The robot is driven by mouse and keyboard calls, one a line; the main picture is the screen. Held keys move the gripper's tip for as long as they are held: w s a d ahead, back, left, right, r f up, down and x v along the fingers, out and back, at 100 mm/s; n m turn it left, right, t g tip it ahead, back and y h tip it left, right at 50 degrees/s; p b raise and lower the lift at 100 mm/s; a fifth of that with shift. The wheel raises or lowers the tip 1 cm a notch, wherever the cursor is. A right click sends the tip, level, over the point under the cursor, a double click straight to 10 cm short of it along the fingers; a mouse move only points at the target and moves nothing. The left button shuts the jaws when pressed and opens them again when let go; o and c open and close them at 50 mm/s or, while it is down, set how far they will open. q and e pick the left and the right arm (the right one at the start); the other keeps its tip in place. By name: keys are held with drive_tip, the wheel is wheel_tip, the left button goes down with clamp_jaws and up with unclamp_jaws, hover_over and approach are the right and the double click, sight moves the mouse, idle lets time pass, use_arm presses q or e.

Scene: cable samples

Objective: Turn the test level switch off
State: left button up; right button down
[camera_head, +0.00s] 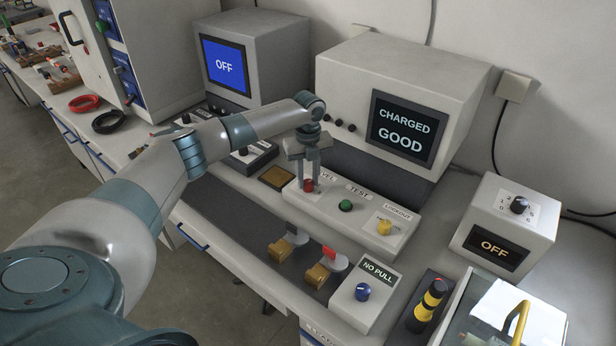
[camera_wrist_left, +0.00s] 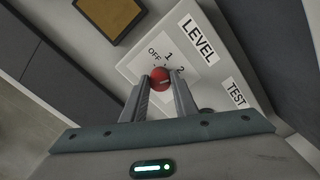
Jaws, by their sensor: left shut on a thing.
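The test level switch is a red round knob (camera_head: 309,185) at the left end of a white control box (camera_head: 370,237). It also shows in the left wrist view (camera_wrist_left: 160,79), beside the marks OFF, 1 and 2 and the word LEVEL. My left gripper (camera_head: 307,178) comes down over the knob from above, and its two fingers (camera_wrist_left: 159,88) are shut on it, one on each side. The fingers hide part of the knob, and I cannot tell which mark it points to. My right gripper is not in view.
The box also carries a green button (camera_head: 345,205) marked TEST and a yellow lockout knob (camera_head: 384,227). Behind it, a large cabinet's screen (camera_head: 407,129) reads CHARGED GOOD. A box with a blue knob (camera_head: 362,291) reads NO PULL. A right-hand box (camera_head: 505,222) reads OFF.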

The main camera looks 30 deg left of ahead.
use_arm(q)
drive_tip(key=shift+r+n+p, duration=0.2)
drive_tip(key=shift+n+p, duration=0.35)
drive_tip(key=shift+n, duration=0.05)
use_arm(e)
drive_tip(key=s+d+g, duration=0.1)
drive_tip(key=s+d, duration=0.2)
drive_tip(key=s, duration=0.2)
use_arm(q)
drive_tip(key=shift+n+p, duration=0.35)
drive_tip(key=shift+n, duration=0.05)
drive_tip(key=shift+n+p, duration=1.1)
drive_tip(key=shift+n, duration=0.1)
drive_tip(key=n+p, duration=0.4)
drive_tip(key=n, duration=0.1)
drive_tip(key=shift+n, duration=0.3)
drive_tip(key=n+p, duration=0.3)
drive_tip(key=n, duration=0.2)
drive_tip(key=shift+n+p, duration=1.2)
drive_tip(key=shift+n, duration=0.9)
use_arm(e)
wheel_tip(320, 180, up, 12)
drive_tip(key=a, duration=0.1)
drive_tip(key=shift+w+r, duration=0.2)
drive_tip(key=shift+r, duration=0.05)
use_arm(q)
drive_tip(key=shift+f, duration=0.1)
drive_tip(key=o, duration=1.1)
drive_tip(key=shift+c, duration=0.2)
